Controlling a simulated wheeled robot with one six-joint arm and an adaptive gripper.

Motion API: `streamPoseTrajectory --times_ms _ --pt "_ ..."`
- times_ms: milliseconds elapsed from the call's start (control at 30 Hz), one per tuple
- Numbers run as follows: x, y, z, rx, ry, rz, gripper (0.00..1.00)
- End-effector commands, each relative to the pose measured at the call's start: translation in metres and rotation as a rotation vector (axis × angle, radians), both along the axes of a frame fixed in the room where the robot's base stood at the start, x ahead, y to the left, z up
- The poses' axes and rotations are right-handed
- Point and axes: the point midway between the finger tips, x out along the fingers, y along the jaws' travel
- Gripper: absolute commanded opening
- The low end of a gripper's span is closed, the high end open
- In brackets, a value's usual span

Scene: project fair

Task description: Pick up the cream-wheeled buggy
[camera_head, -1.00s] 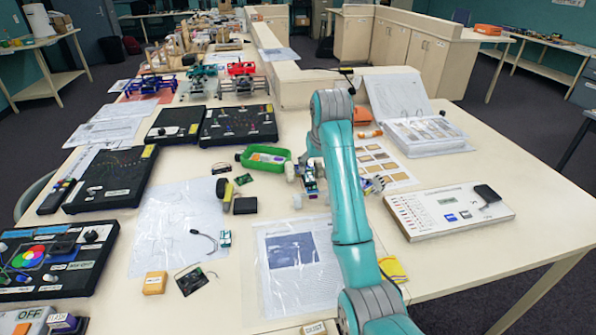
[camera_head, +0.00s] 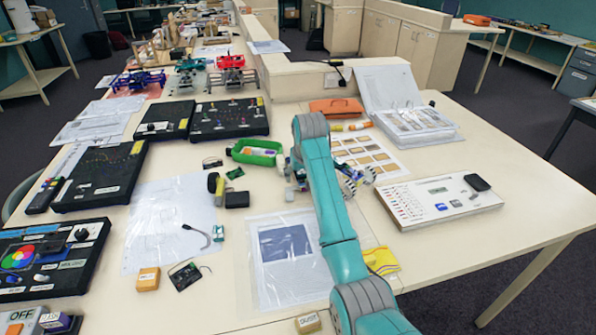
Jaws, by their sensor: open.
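The cream-wheeled buggy (camera_head: 299,176) appears to stand mid-table, just beyond my arm. My teal arm crosses in front and hides much of it. Small pale wheel-like parts and a darker body show on the arm's left side. More small blue, grey and cream parts show on the arm's right; I cannot tell whether they belong to the same buggy. My gripper is hidden behind my own arm, so its fingers and any contact with the buggy cannot be seen.
A green tray (camera_head: 257,150) lies just left of the buggy. A sheet of brown squares (camera_head: 366,148), an open binder (camera_head: 420,138) and a white panel (camera_head: 440,212) lie to the right. Black boards (camera_head: 228,121) fill the left.

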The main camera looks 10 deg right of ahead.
Motion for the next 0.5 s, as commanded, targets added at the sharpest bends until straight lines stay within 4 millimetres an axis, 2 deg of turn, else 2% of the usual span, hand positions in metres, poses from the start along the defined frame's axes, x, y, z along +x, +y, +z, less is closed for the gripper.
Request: streamPoseTrajectory --times_ms 167,200,400,500 --pt "0.0001 -0.0001 -0.0003 0.0 0.0 0.0 0.69" --pt "0.0001 -0.0001 -0.0003 0.0 0.0 0.0 0.66" --pt "0.0 -0.0001 -0.0002 0.0 0.0 0.0 0.16" --pt "0.0003 -0.0001 0.0004 0.0 -0.001 0.0 0.13"
